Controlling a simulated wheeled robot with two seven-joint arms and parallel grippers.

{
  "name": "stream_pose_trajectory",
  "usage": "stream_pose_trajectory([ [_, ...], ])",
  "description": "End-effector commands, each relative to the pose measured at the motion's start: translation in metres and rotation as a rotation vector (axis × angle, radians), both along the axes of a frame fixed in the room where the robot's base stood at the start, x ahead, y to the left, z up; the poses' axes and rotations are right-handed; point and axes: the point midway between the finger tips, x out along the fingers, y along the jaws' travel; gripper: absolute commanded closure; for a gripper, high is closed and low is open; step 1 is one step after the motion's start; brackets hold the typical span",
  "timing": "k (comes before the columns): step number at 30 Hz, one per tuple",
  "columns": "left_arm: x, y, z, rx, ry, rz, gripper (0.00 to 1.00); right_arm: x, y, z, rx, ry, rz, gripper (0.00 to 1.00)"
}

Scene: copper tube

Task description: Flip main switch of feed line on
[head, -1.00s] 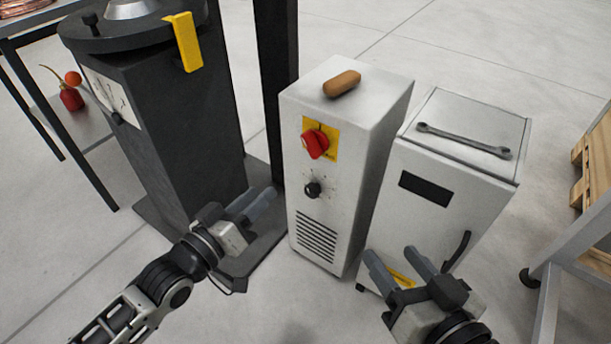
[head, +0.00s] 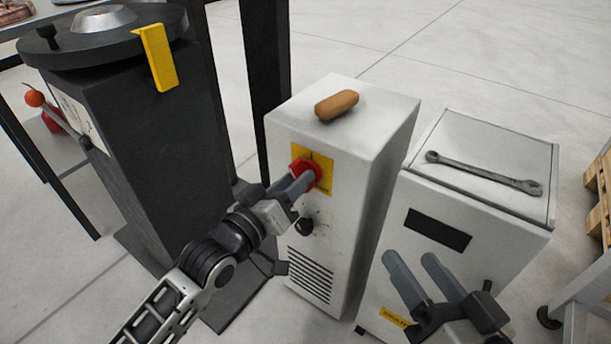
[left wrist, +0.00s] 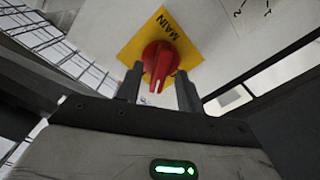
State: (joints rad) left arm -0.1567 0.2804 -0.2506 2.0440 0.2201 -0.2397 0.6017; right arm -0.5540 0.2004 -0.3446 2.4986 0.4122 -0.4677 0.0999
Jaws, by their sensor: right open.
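The main switch is a red rotary knob (head: 309,167) on a yellow plate (head: 326,170), on the front of a white cabinet (head: 357,150). In the left wrist view the red knob (left wrist: 160,60) sits on a yellow plate marked MAIN, its white mark pointing toward the gripper. My left gripper (head: 298,184) is at the knob in the head view. In the left wrist view its fingers (left wrist: 158,78) stand apart on either side of the knob's handle, with visible gaps; contact cannot be told. My right gripper (head: 409,259) is open and empty before the second cabinet.
A smaller black knob (head: 304,226) and vents sit below the switch. A brown oblong object (head: 336,105) lies on the cabinet top. A second white cabinet (head: 465,215) with a wrench (head: 485,174) stands at right. A dark machine column (head: 165,150) stands at left.

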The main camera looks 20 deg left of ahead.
Motion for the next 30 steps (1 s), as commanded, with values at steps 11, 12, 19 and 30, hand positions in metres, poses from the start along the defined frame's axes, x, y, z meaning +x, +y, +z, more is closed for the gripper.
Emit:
stream_pose_trajectory([
  [11, 0.003, -0.001, 0.001, -0.001, 0.001, 0.004, 0.63, -0.001, 0.001, 0.005, 0.021, -0.009, 0.002, 0.43],
  [12, 0.003, -0.001, 0.0, -0.001, 0.001, 0.004, 0.66, -0.001, 0.001, 0.005, 0.021, -0.008, 0.003, 0.43],
  [19, 0.002, -0.001, 0.0, 0.0, 0.001, 0.004, 1.0, -0.001, 0.001, 0.004, 0.019, -0.009, 0.003, 0.43],
  [30, 0.002, -0.001, 0.004, 0.081, -0.028, 0.003, 1.0, 0.002, -0.002, 0.012, -0.042, -0.011, -0.009, 0.43],
])
